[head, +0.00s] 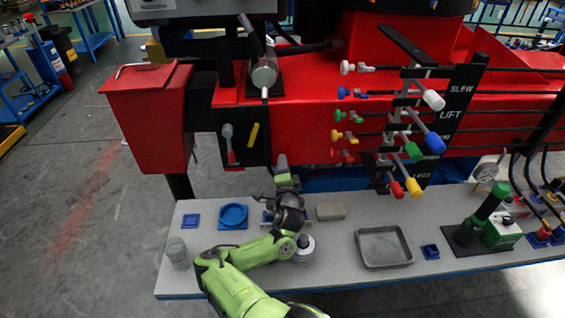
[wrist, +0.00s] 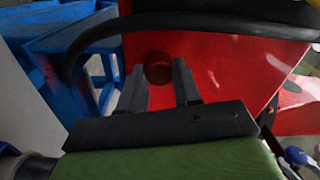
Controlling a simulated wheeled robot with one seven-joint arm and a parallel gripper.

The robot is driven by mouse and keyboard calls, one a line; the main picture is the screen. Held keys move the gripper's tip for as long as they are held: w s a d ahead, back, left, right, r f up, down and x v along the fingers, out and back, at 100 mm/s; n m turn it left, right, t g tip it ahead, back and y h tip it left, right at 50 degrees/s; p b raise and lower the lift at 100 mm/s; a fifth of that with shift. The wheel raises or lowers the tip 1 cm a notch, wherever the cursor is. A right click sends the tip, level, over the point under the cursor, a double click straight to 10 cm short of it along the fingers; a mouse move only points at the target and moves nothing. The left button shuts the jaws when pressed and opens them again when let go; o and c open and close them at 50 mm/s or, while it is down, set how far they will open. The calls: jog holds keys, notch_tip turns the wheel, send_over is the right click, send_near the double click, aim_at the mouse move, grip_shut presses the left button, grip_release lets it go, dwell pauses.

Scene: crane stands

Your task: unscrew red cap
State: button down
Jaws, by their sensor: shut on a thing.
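The red cap (wrist: 158,68) shows in the wrist view as a dark red round shape against the red machine panel (wrist: 215,65). The fingertips of my gripper (wrist: 161,72) stand on either side of it, shut on it. In the head view my gripper (head: 282,161) reaches up to the front of the red crane body (head: 300,128). The cap cannot be made out there, as the gripper covers that spot. Whether the cap has turned cannot be told.
Below is a grey bench (head: 330,235) with a blue round dish (head: 233,215), a grey tray (head: 384,246), a tan block (head: 330,211) and a grey cup (head: 177,252). Coloured levers (head: 410,150) stick out at the right. A black hose (wrist: 190,20) crosses above my gripper.

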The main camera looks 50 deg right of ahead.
jog(key=n+b, duration=0.1)
jog(key=n, duration=0.4)
jog(key=c, duration=0.7)
grip_release()
jog(key=shift+c, duration=0.8)
